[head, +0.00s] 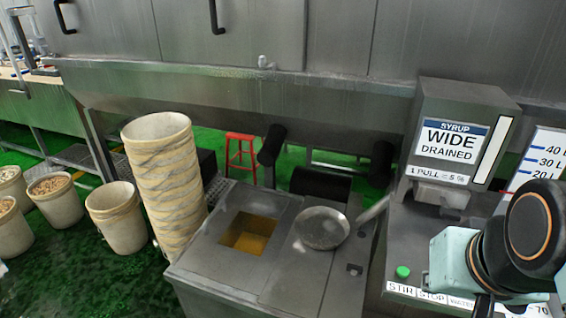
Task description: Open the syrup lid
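A grey metal tank (215,255) stands in the lower middle of the head view. Its top has a square opening (248,233) with an amber surface inside. A round, shallow metal piece (321,228) lies on the top to the right of the opening; I cannot tell if it is the syrup lid. A grey unit labelled SYRUP WIDE DRAINED (448,138) stands to the right. My arm shows at the lower right, in front of the control panel. I cannot make out my gripper's fingers in this view.
A tall stack of beige buckets (163,185) stands against the tank's left side. More buckets (117,217) stand on the green floor. A control panel with a green button (403,272) is at the right. A red stool (240,150) stands behind the tank.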

